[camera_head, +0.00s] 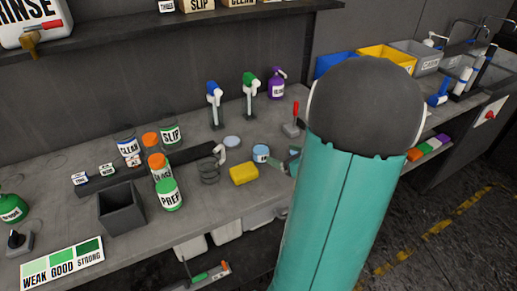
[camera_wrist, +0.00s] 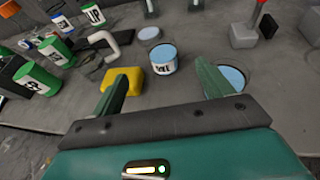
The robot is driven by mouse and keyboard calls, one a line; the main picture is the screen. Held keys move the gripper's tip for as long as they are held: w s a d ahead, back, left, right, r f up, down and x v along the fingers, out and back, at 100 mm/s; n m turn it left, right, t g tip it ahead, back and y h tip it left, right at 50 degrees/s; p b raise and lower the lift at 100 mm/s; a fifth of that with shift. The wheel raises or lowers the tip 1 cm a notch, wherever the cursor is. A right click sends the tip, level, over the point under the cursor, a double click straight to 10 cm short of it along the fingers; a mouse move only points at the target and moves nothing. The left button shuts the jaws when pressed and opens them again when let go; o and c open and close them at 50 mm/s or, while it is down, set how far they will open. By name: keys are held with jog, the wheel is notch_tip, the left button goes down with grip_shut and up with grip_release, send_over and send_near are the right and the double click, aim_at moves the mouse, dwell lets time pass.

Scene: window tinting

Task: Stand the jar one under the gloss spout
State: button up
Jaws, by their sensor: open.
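A short round jar (camera_head: 261,153) with pale blue contents stands upright on the grey bench. In the wrist view the jar (camera_wrist: 163,62) has a white label that seems to read ONE. My gripper (camera_wrist: 162,74) is open, its fingers spread to either side of the jar in the picture, with the jar just ahead and no visible contact. In the head view my gripper (camera_head: 290,160) is partly hidden by my arm. A blue-topped spout stand (camera_head: 215,105) and a green-topped one (camera_head: 250,95) stand behind the jar. I cannot read which spout is gloss.
A yellow sponge (camera_head: 244,173) lies left of the jar. A pale flat disc (camera_head: 231,142) lies behind it. Another pale blue round thing (camera_wrist: 232,77) is by my right finger. A red-handled tool (camera_head: 293,122) stands to the right. Labelled bottles (camera_head: 168,192) crowd the left.

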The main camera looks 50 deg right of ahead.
aim_at(266, 147)
jog(key=x, duration=0.7)
jog(key=shift+w+f, duration=0.1)
jog(key=shift+w, duration=0.25)
jog(key=x, duration=0.5)
jog(key=c, duration=1.2)
jog(key=shift+o, duration=0.2)
